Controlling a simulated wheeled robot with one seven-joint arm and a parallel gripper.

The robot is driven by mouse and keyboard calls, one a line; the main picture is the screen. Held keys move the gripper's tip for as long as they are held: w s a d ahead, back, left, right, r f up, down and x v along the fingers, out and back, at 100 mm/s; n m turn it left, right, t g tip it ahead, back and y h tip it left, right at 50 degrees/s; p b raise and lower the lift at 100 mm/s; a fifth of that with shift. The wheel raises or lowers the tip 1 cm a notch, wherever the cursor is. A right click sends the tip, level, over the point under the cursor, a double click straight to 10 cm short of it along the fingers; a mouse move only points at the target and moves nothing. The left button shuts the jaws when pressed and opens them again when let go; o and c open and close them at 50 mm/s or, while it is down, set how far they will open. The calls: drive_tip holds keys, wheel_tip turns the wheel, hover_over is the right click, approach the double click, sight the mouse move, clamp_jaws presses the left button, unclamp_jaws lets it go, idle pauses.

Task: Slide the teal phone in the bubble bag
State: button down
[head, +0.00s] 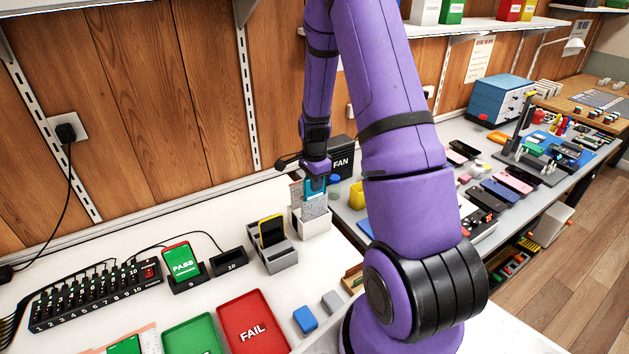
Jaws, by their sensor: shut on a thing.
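The teal phone (315,187) is upright at the back middle of the white bench. My gripper (316,177) points down from above and is shut on its upper end. The grey bubble bag (313,204) stands upright in a white holder (311,224) just below the phone. The phone's lower end is hidden by the bag or ends at its mouth; I cannot tell how deep it sits. The fingertips are small and partly hidden.
A grey divided stand (273,251) with a dark phone (271,231) is left of the holder. A green tray (193,336) and a red FAIL tray (254,322) lie in front. A black FAN box (341,157) stands behind. Blue and grey blocks (305,319) lie near the front.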

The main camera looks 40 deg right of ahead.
drive_tip(key=shift+f, duration=0.65)
drive_tip(key=shift+f, duration=0.35)
drive_tip(key=shift+f, duration=0.35)
drive_tip(key=shift+f, duration=0.1)
drive_tip(key=c, duration=1.1)
unclamp_jaws()
drive_tip(key=shift+r, duration=3.55)
